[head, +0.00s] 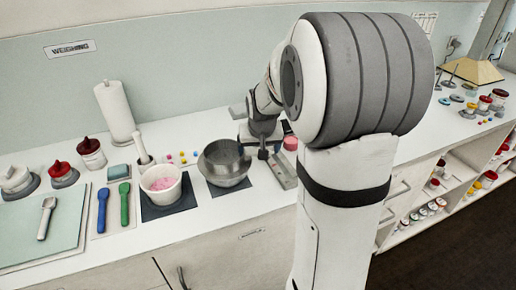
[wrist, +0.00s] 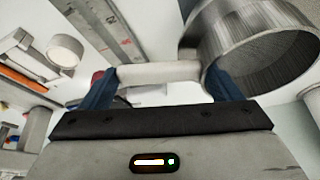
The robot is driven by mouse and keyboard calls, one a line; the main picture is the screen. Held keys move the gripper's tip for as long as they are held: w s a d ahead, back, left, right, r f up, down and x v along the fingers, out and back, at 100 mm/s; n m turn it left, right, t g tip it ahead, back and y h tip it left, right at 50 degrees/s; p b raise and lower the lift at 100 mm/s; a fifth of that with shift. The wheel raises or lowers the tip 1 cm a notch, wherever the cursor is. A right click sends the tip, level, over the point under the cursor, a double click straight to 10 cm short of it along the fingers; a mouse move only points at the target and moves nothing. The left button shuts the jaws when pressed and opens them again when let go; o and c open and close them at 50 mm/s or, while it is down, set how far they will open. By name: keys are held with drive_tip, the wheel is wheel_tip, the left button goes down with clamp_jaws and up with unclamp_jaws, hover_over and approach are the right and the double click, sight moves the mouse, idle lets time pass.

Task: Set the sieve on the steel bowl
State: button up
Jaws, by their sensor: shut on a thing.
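My gripper (wrist: 157,86) is shut on the pale handle (wrist: 160,72) of the sieve; its blue fingers stand at either end of the handle. The sieve (wrist: 262,48) is a grey, round drum, at the upper right in the wrist view. In the head view, the sieve (head: 219,153) shows at the steel bowl's mouth, with my gripper (head: 264,152) just to its right. The steel bowl (head: 230,180) stands on a dark mat. I cannot tell whether the sieve touches the bowl's rim. The bowl's inside is hidden.
A white mortar (head: 160,187) with pink contents stands close left of the bowl. A grey scale or rail (head: 282,172) lies to the right. Small coloured dots lie behind.

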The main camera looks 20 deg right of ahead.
drive_tip(key=shift+f+b, duration=0.25)
drive_tip(key=shift+b, duration=0.05)
idle(0.4)
drive_tip(key=o, duration=0.9)
drive_tip(key=shift+o, duration=0.2)
